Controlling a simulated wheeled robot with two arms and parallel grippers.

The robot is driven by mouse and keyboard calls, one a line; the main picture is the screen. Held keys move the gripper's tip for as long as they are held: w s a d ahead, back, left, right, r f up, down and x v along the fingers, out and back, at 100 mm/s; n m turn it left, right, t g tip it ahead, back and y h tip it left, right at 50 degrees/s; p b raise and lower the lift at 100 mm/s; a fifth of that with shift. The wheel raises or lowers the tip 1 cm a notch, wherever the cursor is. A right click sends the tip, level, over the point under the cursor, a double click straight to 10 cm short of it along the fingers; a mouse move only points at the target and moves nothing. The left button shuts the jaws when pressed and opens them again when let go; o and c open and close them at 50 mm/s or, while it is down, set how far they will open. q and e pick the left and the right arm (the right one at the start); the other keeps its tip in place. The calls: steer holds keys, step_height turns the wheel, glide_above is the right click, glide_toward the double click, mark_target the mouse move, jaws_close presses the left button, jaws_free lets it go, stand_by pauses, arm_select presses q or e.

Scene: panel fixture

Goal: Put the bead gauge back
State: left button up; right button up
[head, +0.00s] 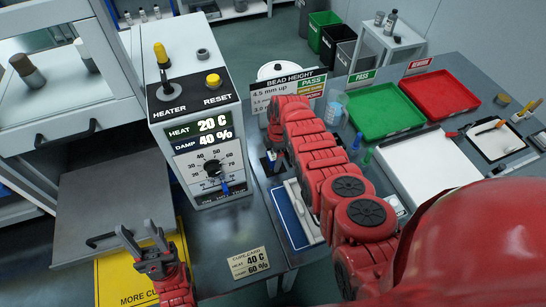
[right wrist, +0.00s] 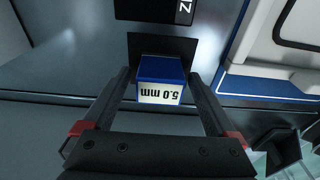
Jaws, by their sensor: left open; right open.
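The bead gauge, a small block with a blue top and a pale face marked 5.0 mm (right wrist: 160,94), shows in the right wrist view. It sits at a black square patch (right wrist: 160,45) on the grey metal surface. My right gripper (right wrist: 159,76) is open, with one finger on each side of the gauge and a gap visible at both sides. In the head view my right arm largely hides that gripper and the gauge. My left gripper (head: 138,230) is open and empty at the lower left of the head view, in front of the machine.
The heater panel (head: 205,135) reads 20 C and 40 %. A bead height sign (head: 290,90) stands behind my right arm. A green tray (head: 385,108), a red tray (head: 440,94) and a white board (head: 425,165) lie to the right. A cure card (head: 249,262) lies in front.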

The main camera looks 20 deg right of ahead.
mark_target(273, 155)
steer(key=shift+d+r, duration=0.2)
steer(key=shift+r, duration=1.65)
steer(key=r, duration=0.2)
steer(key=r+b, duration=0.1)
steer(key=r, duration=0.1)
steer(key=d+r, duration=0.1)
steer(key=r, duration=0.2)
steer(key=shift+r, duration=0.65)
